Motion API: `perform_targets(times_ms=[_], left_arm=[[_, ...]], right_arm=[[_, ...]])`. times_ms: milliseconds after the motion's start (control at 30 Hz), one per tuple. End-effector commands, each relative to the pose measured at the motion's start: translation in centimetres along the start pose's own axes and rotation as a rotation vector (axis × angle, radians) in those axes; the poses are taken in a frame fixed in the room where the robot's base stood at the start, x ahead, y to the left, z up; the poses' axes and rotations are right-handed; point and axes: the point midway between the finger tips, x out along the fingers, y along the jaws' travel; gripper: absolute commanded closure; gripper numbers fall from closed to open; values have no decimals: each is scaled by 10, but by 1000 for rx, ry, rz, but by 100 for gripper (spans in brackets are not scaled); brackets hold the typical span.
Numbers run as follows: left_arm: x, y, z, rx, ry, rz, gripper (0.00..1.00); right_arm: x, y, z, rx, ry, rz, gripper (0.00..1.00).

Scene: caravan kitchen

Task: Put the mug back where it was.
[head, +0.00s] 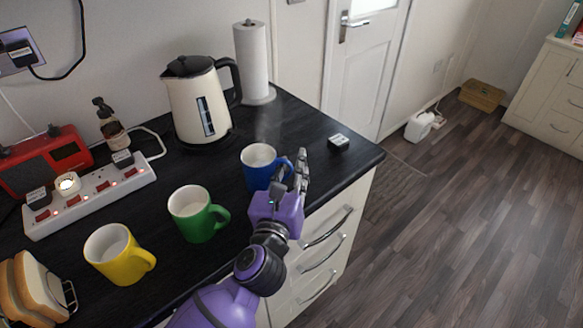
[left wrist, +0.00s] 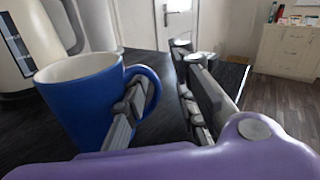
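A blue mug (head: 258,167) stands upright on the dark counter, right of the kettle; its handle points right. In the left wrist view the mug (left wrist: 80,105) fills the left side. My left gripper (head: 290,172) is at the handle. In the left wrist view the gripper (left wrist: 165,105) has one finger overlapping the handle loop and the other to the right of the handle, with a gap between. It is open; contact with the handle is unclear. A green mug (head: 195,214) and a yellow mug (head: 116,254) stand to the left. My right gripper is not visible.
A cream kettle (head: 197,104) and a paper towel roll (head: 251,60) stand behind the mug. A power strip (head: 90,200), red radio (head: 42,160), brown bottle (head: 112,128) and toast rack (head: 35,285) occupy the left.

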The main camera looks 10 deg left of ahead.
Motion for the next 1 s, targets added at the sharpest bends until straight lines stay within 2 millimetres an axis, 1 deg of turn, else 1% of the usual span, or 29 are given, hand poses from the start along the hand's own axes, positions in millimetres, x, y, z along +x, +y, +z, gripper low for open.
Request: perform_targets(times_ms=[33,133,233,500,600,700,800,1000], left_arm=[[-5,2,-21,-3,38,6,73],[-12,2,-21,-3,38,6,73],[-27,2,-20,-4,37,6,73],[-84,2,-10,-4,19,5,73],[-101,1,-6,-2,12,4,73],[-113,1,-3,-2,7,1,73],[-120,0,-1,-1,3,1,73],[-122,0,0,1,-1,0,73]], right_arm=[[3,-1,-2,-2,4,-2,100],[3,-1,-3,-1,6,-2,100],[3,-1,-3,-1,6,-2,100],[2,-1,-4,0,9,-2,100],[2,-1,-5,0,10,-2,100],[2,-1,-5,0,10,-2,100],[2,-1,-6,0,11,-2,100],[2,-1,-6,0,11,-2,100]])
